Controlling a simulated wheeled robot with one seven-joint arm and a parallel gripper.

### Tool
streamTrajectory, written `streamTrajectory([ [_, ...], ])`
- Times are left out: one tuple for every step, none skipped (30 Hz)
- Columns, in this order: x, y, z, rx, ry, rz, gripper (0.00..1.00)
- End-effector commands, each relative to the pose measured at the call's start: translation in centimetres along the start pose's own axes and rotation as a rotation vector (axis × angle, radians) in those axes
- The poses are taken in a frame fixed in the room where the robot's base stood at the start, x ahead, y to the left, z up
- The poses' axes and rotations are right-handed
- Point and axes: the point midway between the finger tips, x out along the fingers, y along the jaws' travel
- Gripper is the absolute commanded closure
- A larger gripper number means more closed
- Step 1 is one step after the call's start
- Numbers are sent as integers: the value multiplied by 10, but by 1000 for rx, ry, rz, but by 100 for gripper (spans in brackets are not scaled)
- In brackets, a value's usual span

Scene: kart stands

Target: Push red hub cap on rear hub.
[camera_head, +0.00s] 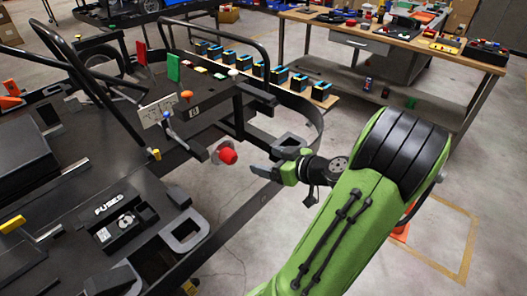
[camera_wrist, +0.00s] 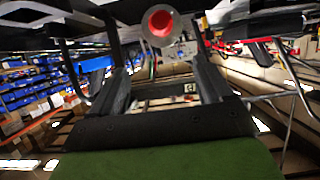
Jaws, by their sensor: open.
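The red hub cap (camera_head: 228,156) sits at the end of a pale metal hub (camera_head: 214,156) on the side of the black kart frame. In the wrist view the red cap (camera_wrist: 160,23) is at the top centre, in front of the round grey hub (camera_wrist: 150,38). I cannot tell whether it is fully seated. My gripper (camera_head: 262,173) is just to the right of the cap, apart from it. In the wrist view my gripper's two dark fingers (camera_wrist: 160,78) are spread, with nothing between them. The cap shows beyond and above the fingertips.
Black kart rails and a grey bracket (camera_head: 185,232) surround the hub. Several blue-black boxes (camera_head: 271,78) line a shelf. A wooden workbench (camera_head: 400,40) is at the back right.

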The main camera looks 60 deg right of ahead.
Motion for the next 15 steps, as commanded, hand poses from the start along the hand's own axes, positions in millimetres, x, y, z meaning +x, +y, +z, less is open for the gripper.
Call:
streamTrajectory([
  [3,0,0,-1,1,-2,21],
  [7,-1,0,-2,1,-4,21],
  [13,-1,0,-3,1,-6,21],
  [18,-1,0,-2,1,-7,21],
  [24,-2,0,-2,1,-8,21],
  [34,-2,0,-1,1,-9,21],
  [41,-2,0,-2,1,-9,21],
  [48,-2,0,-2,1,-9,21],
  [57,-3,0,-2,2,-10,21],
  [64,-2,0,-1,0,-9,21],
  [71,-2,0,-2,0,-9,21],
  [81,-3,0,-2,0,-9,21],
  [87,-2,0,-1,1,-8,21],
  [94,-2,0,-2,0,-9,21],
  [104,-2,0,-2,1,-8,21],
])
